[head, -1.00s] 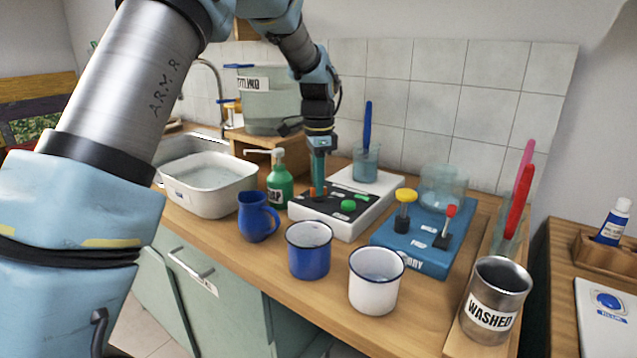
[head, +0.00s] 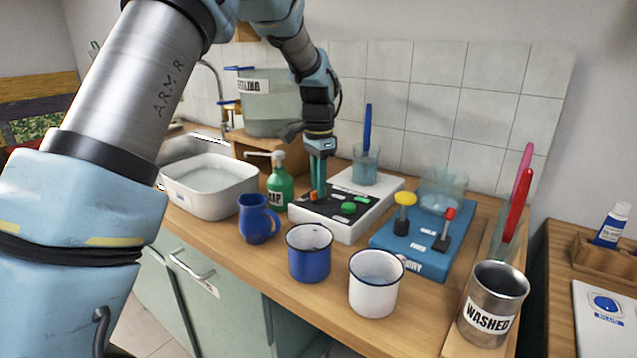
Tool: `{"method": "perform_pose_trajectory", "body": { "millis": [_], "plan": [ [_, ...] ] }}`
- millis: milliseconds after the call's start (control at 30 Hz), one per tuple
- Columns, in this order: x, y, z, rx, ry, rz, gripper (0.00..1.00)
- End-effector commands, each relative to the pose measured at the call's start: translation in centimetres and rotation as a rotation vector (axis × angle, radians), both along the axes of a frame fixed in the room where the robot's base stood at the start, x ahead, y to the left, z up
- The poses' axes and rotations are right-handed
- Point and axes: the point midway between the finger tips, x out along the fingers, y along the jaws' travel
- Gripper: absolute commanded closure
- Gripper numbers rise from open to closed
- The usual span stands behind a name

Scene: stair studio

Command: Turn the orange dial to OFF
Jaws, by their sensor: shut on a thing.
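The orange dial (head: 314,195) sits at the left end of the black panel on a white stirrer box (head: 345,231). My gripper (head: 318,188) points straight down at it, shut on the dial, with its fingers hiding part of it. A green knob (head: 348,208) sits to the right on the same panel. Small white labels lie around the knobs; they are too small to read. A glass beaker (head: 366,165) with a blue rod stands on the box's white plate behind.
A blue jug (head: 258,218), a green soap bottle (head: 280,188) and a white basin (head: 210,188) stand left. Blue (head: 310,255) and white (head: 376,285) mugs stand in front. A blue device (head: 425,245) with yellow and red knobs is right.

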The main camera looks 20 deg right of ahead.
Motion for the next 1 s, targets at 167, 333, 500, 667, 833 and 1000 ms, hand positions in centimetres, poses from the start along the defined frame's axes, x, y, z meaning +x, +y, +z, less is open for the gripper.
{"method": "perform_pose_trajectory", "body": {
  "millis": [167, 333, 500, 667, 833, 1000],
  "plan": [
    [-0.05, -0.01, 0.15, 0.001, 0.001, 0.165, 1.0],
    [-0.03, -0.04, 0.16, -0.001, 0.0, 0.328, 1.0],
    [-0.03, -0.05, 0.16, 0.0, 0.0, 0.488, 1.0],
    [-0.01, -0.05, 0.15, 0.0, 0.0, 0.642, 1.0],
    [0.01, -0.07, 0.15, -0.001, -0.001, 0.802, 1.0],
    [0.02, -0.06, 0.17, -0.002, 0.0, 0.965, 1.0]
  ]
}}
